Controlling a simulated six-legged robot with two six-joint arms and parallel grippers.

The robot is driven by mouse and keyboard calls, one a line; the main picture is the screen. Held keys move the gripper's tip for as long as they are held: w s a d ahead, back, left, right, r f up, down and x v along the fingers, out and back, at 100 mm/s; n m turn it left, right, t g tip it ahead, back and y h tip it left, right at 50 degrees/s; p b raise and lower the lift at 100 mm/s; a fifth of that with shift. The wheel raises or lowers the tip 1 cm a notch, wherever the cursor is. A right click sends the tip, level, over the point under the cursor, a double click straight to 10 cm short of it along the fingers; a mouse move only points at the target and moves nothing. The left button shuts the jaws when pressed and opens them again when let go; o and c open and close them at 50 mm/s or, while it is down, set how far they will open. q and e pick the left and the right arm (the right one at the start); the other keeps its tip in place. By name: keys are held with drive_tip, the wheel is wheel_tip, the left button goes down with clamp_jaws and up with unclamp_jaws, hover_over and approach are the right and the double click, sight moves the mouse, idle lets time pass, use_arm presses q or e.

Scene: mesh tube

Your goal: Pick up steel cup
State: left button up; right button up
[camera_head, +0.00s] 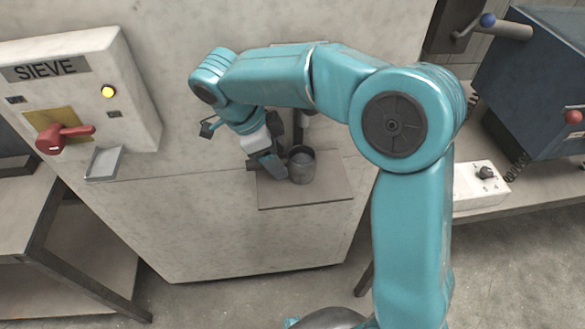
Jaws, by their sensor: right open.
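A small grey steel cup (302,167) stands upright on a flat shelf (310,193) that juts from the pale machine front. My right gripper (268,168) is just left of the cup, its dark fingers low beside the cup's wall. It is open, and whether a finger touches the cup cannot be told at this size. My right arm spans the middle of the view and partly hides the area behind the cup. My left gripper is not in view.
A sieve machine (80,85) with a red lever, yellow light and small chute is on the left. A dark blue machine (535,85) and a white control box (480,183) stand on a bench at right. The floor in front is clear.

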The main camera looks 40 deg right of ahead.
drive_tip(key=shift+x, duration=1.15)
clamp_jaws()
drive_tip(key=shift+r, duration=0.2)
